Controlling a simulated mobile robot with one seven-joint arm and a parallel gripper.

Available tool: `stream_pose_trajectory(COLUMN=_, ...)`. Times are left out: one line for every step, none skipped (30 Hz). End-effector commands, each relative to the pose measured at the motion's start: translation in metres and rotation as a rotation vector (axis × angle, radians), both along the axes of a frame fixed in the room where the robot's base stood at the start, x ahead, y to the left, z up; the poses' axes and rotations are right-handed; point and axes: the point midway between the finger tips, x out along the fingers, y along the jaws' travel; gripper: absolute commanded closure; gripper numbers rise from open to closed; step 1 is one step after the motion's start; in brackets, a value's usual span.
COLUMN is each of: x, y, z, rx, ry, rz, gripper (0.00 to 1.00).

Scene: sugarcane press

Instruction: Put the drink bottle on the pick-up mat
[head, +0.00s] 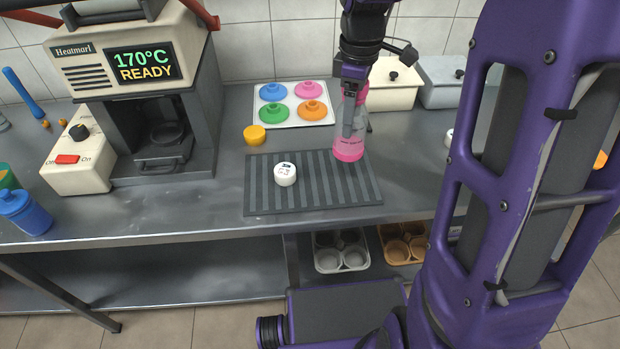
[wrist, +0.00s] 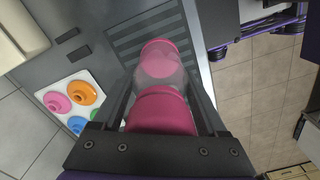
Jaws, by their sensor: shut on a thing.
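The drink bottle (head: 349,146) is clear with a bright pink lower part. My gripper (head: 350,115) is shut on it from above and holds it upright. The bottle is at the back right part of the grey striped pick-up mat (head: 262,192); I cannot tell whether its base touches the mat. In the wrist view the bottle (wrist: 160,68) lies between the two fingers, its pink cap (wrist: 162,110) nearest the camera, and the striped mat (wrist: 140,42) shows beyond it. A small white round container (head: 285,174) stands on the mat's left half.
A white tray (head: 258,113) with several coloured lids lies behind the mat. A heat press (head: 160,90) stands at left, and pale lidded boxes (head: 393,85) at back right. The mat's front is clear.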

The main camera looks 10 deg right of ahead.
Motion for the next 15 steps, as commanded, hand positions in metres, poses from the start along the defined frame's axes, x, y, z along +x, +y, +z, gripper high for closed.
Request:
stream_pose_trajectory(x=0.0, y=0.001, z=0.002, rx=0.002, ry=-0.002, rz=0.028, gripper=0.81)
stream_pose_trajectory(x=0.0, y=0.001, z=0.003, rx=0.004, ry=-0.002, rz=0.043, gripper=0.81)
stream_pose_trajectory(x=0.0, y=0.001, z=0.001, rx=0.005, ry=-0.001, rz=0.056, gripper=0.81)
stream_pose_trajectory(x=0.0, y=0.001, z=-0.002, rx=0.005, ry=0.0, rz=0.064, gripper=0.81)
stream_pose_trajectory(x=-0.001, y=0.001, z=-0.006, rx=0.006, ry=0.001, rz=0.069, gripper=0.81)
stream_pose_trajectory(x=-0.001, y=0.001, z=-0.013, rx=0.006, ry=0.001, rz=0.073, gripper=0.81)
stream_pose_trajectory(x=-0.001, y=0.001, z=-0.018, rx=0.006, ry=0.001, rz=0.073, gripper=0.81)
stream_pose_trajectory(x=-0.001, y=0.001, z=-0.024, rx=0.006, ry=0.002, rz=0.074, gripper=0.81)
stream_pose_trajectory(x=-0.001, y=0.001, z=-0.031, rx=0.006, ry=0.002, rz=0.073, gripper=0.81)
stream_pose_trajectory(x=-0.001, y=0.001, z=-0.035, rx=0.006, ry=0.002, rz=0.073, gripper=0.81)
stream_pose_trajectory(x=-0.001, y=0.001, z=-0.038, rx=0.006, ry=0.001, rz=0.072, gripper=0.81)
stream_pose_trajectory(x=0.0, y=0.001, z=-0.042, rx=0.005, ry=-0.001, rz=0.072, gripper=0.81)
stream_pose_trajectory(x=0.0, y=0.001, z=-0.044, rx=0.005, ry=-0.001, rz=0.072, gripper=0.81)
stream_pose_trajectory(x=0.0, y=0.001, z=-0.046, rx=0.005, ry=-0.001, rz=0.072, gripper=0.81)
stream_pose_trajectory(x=0.0, y=0.001, z=-0.05, rx=0.005, ry=0.0, rz=0.071, gripper=0.81)
